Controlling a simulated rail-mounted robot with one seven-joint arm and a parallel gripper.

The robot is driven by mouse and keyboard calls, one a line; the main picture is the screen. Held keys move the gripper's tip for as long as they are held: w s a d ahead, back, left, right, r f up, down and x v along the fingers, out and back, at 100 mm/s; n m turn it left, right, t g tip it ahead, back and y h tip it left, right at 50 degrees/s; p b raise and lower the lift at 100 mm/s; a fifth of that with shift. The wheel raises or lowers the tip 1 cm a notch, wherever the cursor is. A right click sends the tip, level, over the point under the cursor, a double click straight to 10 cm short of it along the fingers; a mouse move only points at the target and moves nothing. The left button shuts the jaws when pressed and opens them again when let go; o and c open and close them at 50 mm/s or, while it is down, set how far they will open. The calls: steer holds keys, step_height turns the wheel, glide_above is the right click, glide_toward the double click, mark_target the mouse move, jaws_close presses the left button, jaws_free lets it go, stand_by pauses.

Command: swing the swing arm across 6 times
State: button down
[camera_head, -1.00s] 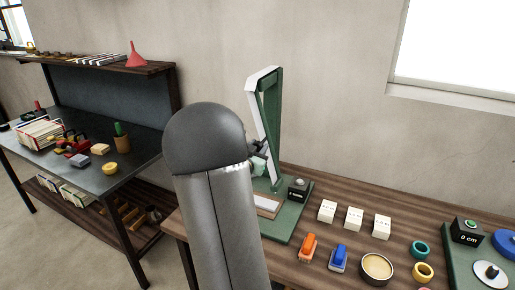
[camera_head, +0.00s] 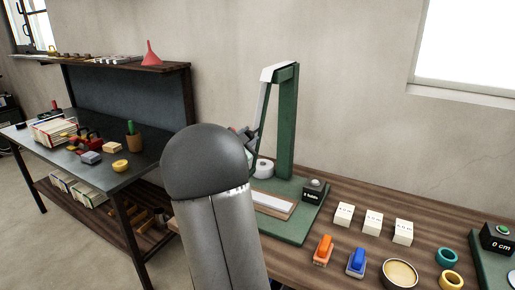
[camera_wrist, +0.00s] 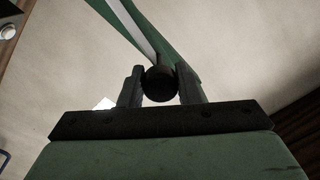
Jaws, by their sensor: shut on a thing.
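The green stand (camera_head: 286,125) rises from a green base on the wooden table. A thin pale swing arm (camera_head: 262,108) hangs from its top and slants down to the left of the post. My gripper (camera_head: 247,140) is at the arm's lower end, partly hidden behind my own grey arm link. In the wrist view, the two fingers of my gripper (camera_wrist: 160,88) are shut on a dark round knob (camera_wrist: 160,84) at the end of the swing arm (camera_wrist: 136,25). A small black display box (camera_head: 314,191) sits on the base; its text is too small to read.
A white roll (camera_head: 264,168) and a wooden tray (camera_head: 272,203) are on the stand's base. Three white blocks (camera_head: 373,222), an orange stapler-like item (camera_head: 323,250), a blue one (camera_head: 357,262) and a round tin (camera_head: 399,273) lie to the right. A metal workbench (camera_head: 70,160) stands at left.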

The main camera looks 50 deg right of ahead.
steer(key=shift+w+a+r+m+b, duration=0.2)
steer(key=shift+w+m, duration=0.15)
steer(key=shift+w, duration=0.2)
steer(key=shift+w+a+r+m+b, duration=0.1)
steer(key=shift+w+r+m+b, duration=0.05)
steer(key=shift+w+m, duration=0.3)
steer(key=shift+w, duration=0.1)
steer(key=c, duration=1.1)
jaws_free()
steer(key=shift+o, duration=0.2)
steer(key=b+v, duration=0.1)
steer(key=v, duration=1.6)
steer(key=shift+a+f+b, duration=0.2)
steer(key=shift+a+b, duration=0.05)
steer(key=shift+b, duration=0.1)
